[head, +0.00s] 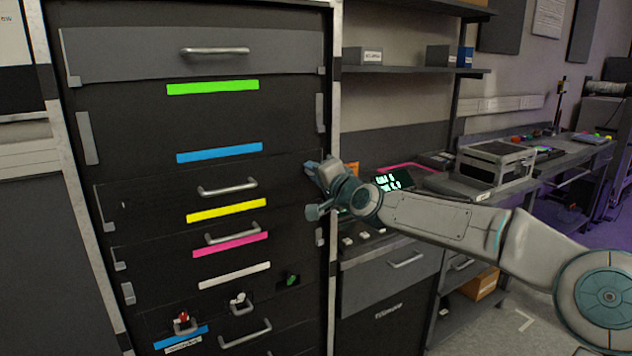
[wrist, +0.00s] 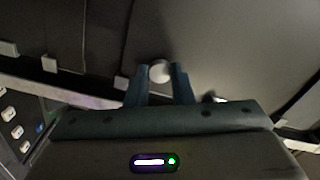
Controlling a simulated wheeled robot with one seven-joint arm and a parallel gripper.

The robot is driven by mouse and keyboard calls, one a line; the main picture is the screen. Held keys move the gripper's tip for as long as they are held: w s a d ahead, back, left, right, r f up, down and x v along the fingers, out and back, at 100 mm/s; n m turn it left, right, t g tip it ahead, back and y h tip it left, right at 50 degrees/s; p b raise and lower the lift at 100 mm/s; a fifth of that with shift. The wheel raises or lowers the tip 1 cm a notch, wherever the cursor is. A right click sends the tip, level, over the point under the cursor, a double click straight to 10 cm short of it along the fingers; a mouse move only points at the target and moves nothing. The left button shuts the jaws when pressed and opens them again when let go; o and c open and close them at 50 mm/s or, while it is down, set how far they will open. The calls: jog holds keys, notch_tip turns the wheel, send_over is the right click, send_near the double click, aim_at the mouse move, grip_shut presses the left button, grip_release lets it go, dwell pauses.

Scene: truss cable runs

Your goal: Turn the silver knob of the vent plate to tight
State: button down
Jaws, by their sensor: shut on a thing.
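In the wrist view, the silver knob (wrist: 160,71) is a small round pale disc on a dark flat plate (wrist: 215,45). The two blue-grey fingers of my gripper (wrist: 160,80) stand on either side of it and are shut on it. In the head view, my gripper (head: 311,168) reaches from the right to the right edge of the dark rack front, between the blue and yellow strips. The knob is hidden behind the fingers there. I cannot make out any tight mark or the knob's turn position.
The rack has several coloured strips, such as the blue strip (head: 219,152), and protruding handles, such as the handle (head: 227,188). Red, white and green parts sit low on it. A workbench with a grey case (head: 497,163) stands to the right, behind my arm.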

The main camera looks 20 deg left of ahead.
jog(key=shift+f+m+b, duration=0.1)
jog(key=shift+m+b, duration=0.25)
jog(key=shift+m, duration=0.25)
jog(key=c, duration=1.3)
grip_release()
jog(key=shift+o, duration=0.2)
jog(key=shift+s+d, duration=0.1)
jog(key=b+v, duration=0.2)
jog(key=v, duration=1.1)
jog(key=shift+d, duration=0.25)
jog(key=shift+s, duration=0.2)
